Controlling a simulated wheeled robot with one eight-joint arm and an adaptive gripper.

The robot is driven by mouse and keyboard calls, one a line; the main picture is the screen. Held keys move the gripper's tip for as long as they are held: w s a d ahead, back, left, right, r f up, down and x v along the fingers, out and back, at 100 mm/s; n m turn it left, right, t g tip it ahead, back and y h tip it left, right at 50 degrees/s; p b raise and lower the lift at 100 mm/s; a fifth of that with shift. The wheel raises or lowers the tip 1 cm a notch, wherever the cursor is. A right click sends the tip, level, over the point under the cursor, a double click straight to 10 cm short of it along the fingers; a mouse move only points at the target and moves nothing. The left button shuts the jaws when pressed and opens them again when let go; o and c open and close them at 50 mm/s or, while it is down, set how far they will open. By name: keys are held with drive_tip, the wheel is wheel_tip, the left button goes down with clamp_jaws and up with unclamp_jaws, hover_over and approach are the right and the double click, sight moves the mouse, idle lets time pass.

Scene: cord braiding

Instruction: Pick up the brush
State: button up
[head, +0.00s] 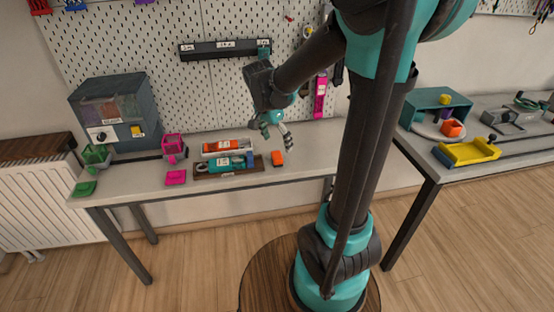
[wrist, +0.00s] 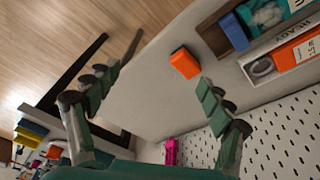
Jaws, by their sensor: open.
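I cannot make out a thing that is clearly a brush in either view. My gripper (head: 279,137) is open and empty above the bench (head: 320,150) in the head view. Its two fingers also show spread apart in the wrist view (wrist: 160,82). A small orange block (head: 278,158) lies on the bench just below the gripper. In the wrist view the orange block (wrist: 185,62) shows between the fingers, nearer the right one, apart from both.
Left of the block are a wooden tray (head: 203,174) with teal and blue things, a white box (head: 207,153), pink and green containers, and a grey dispenser (head: 110,105). A magenta holder (head: 320,95) stands at the pegboard. The bench right of the block is clear.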

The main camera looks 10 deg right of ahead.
drive_tip(key=w+a+r+m+g+h, duration=0.1)
drive_tip(key=w+a+r+m+h, duration=0.15)
drive_tip(key=w+a+m, duration=0.35)
approach(277, 155)
drive_tip(key=shift+m+y, duration=0.35)
drive_tip(key=shift+m, duration=0.05)
drive_tip(key=x, duration=0.5)
drive_tip(key=shift+d+x, duration=0.1)
drive_tip(key=shift+x, duration=1.2)
drive_tip(key=shift+d+x, duration=0.15)
drive_tip(key=shift+x, duration=1.2)
drive_tip(key=shift+w+r, duration=0.1)
drive_tip(key=c, duration=1.3)
drive_tip(key=shift+o, duration=0.2)
drive_tip(key=shift+r, duration=0.1)
wheel_tip(277, 155, up, 20)
